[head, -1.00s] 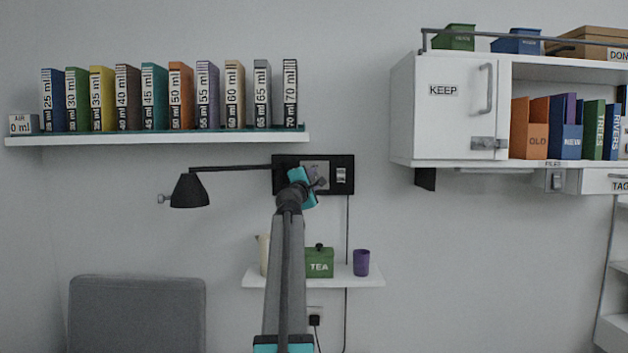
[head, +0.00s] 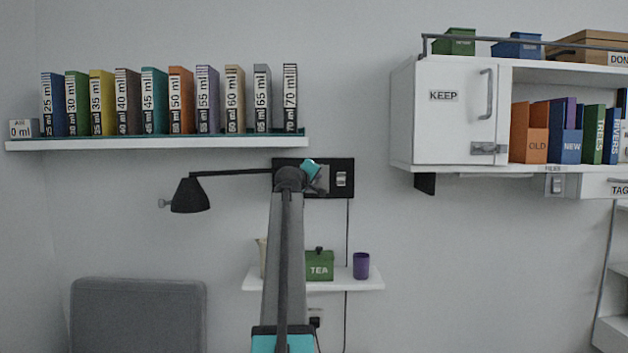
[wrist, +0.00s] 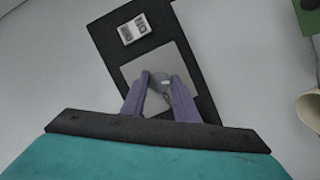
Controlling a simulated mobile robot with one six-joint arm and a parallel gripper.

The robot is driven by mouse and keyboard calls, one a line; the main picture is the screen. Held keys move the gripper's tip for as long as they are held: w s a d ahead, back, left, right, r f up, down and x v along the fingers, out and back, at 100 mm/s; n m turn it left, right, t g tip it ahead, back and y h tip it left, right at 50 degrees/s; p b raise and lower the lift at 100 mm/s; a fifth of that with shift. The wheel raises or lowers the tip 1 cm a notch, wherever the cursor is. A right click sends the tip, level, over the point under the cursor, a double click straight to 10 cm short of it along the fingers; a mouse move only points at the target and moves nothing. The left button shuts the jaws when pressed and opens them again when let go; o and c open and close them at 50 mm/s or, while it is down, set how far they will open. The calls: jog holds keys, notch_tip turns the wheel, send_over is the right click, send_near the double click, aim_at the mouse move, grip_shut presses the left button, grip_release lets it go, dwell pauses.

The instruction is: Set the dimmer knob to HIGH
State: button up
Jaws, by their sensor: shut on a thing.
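The dimmer knob (wrist: 162,78) is a small round grey knob on a light grey plate (wrist: 140,68) in the wrist view. The plate sits on a black wall panel (wrist: 105,32). My gripper (wrist: 160,86) is shut on the knob, one purple finger on each side. In the head view the black panel (head: 343,163) is on the wall behind the end of my arm, and my arm and gripper hide the knob there. No HIGH marking or pointer position can be read in either view.
A rocker switch (wrist: 133,29) marked ON is on the same panel. A black lamp (head: 190,195) reaches left from the panel. A small shelf (head: 372,283) below holds a green TEA box (head: 319,266) and a purple cup (head: 361,265). A white cabinet (head: 450,130) hangs to the right.

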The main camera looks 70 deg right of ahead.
jog(key=m+y, duration=0.1)
jog(key=m, duration=0.1)
jog(key=m+t+p, duration=0.1)
jog(key=m, duration=0.2)
jog(key=shift+s+t+y+p, duration=0.1)
jog(key=shift+t+y+p, duration=0.2)
jog(key=shift+y, duration=0.1)
jog(key=m+t+y, duration=0.1)
jog(key=m, duration=0.1)
jog(key=shift+m+p, duration=0.3)
jog(key=shift+m+t+y, duration=0.3)
jog(key=shift+m+t, duration=0.6)
jog(key=shift+m, duration=0.3)
jog(key=o, duration=1.1)
jog(key=shift+r, duration=0.1)
jog(key=shift+c, duration=0.2)
jog(key=shift+a, duration=0.1)
jog(key=b+v, duration=0.1)
jog(key=v, duration=1.2)
jog(key=shift+s+a, duration=0.15)
jog(key=shift+a, duration=0.15)
